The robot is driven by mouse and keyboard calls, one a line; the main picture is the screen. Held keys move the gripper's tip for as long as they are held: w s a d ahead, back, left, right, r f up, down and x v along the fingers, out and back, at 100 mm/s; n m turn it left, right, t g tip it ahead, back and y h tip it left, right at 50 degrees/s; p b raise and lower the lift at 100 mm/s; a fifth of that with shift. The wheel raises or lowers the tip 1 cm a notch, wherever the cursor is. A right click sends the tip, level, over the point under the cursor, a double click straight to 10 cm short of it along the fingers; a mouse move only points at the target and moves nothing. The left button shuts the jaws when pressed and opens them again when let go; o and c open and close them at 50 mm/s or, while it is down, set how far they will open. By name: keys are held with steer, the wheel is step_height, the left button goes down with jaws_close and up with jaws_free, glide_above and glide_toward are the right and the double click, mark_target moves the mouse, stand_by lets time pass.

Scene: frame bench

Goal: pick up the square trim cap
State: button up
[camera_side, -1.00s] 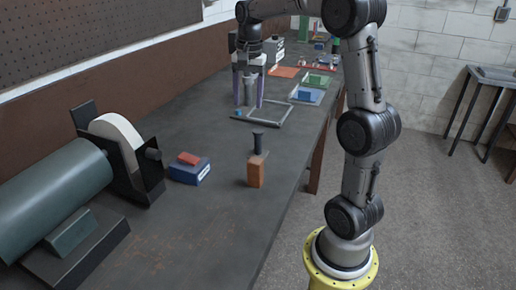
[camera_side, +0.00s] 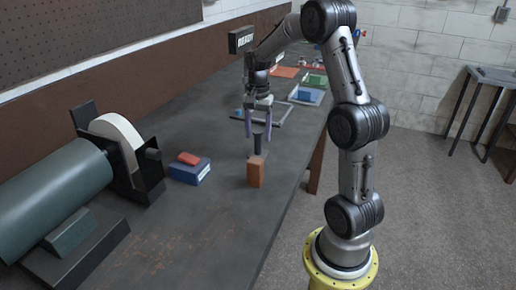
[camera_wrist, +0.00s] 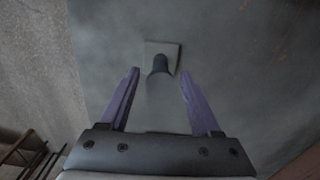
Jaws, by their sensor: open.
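In the wrist view the dark stem (camera_wrist: 160,64) rises from a pale square plate (camera_wrist: 172,49); this looks like the square trim cap. My gripper (camera_side: 257,134) is open above the bench, its purple fingers pointing down on either side of the stem's top. In the wrist view the open fingers of my gripper (camera_wrist: 159,73) flank the stem with a gap each side.
A blue box (camera_side: 188,172) with a red piece (camera_side: 188,158) on it lies to the left. A grey frame (camera_side: 272,117) lies behind my gripper, and a blue block (camera_side: 304,94) further back. A dark grinder-like machine (camera_side: 125,150) fills the front left.

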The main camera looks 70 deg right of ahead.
mark_target(258, 142)
step_height(258, 142, down, 4)
steer(key=shift+d+f, duration=0.1)
steer(key=shift+f, duration=0.05)
jaws_close()
stand_by(0.3)
